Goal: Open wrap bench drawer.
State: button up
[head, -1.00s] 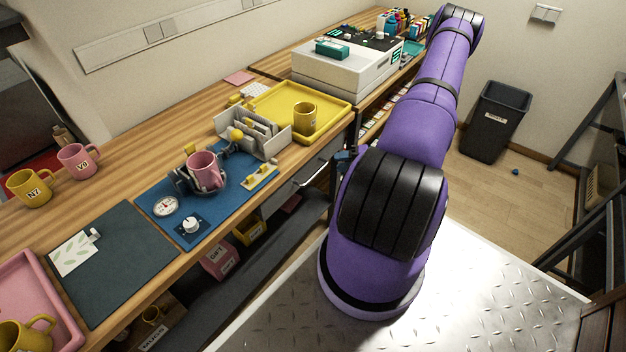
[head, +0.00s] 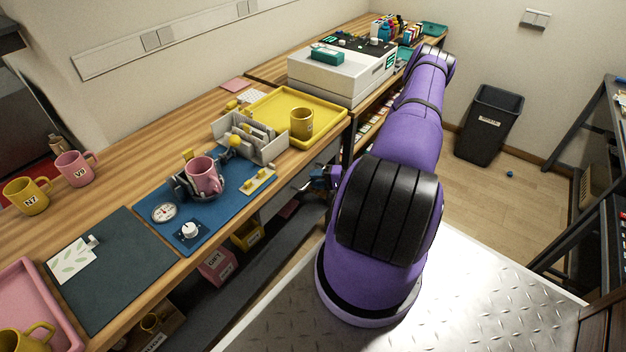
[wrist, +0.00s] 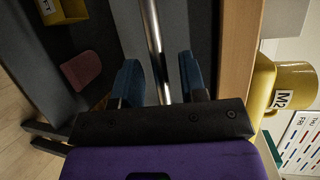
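The wrap bench drawer (wrist: 197,25) shows as a dark grey front below the wooden bench edge in the wrist view. Its handle, a shiny metal bar (wrist: 153,32), runs between the two blue fingers of my gripper (wrist: 159,64). The fingers stand apart with a gap on each side of the bar, so my gripper is open around it, not closed on it. In the head view my gripper (head: 320,181) is at the bench front below the yellow tray, partly hidden by my arm. The drawer appears shut.
The bench top holds a yellow tray (head: 268,97) with a yellow mug (head: 301,122), a grey divided holder (head: 265,150), and a pink mug (head: 204,176) on a blue mat. A lower shelf (head: 262,262) holds boxes. A black bin (head: 487,125) stands on open floor.

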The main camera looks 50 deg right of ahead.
jog(key=shift+w+a+f, duration=0.1)
jog(key=shift+w+a, duration=0.2)
jog(key=shift+w, duration=0.3)
grip_shut()
jog(key=shift+s, duration=0.1)
jog(key=s+d, duration=0.2)
jog(key=s, duration=2.6)
jog(key=shift+s, duration=0.1)
grip_release()
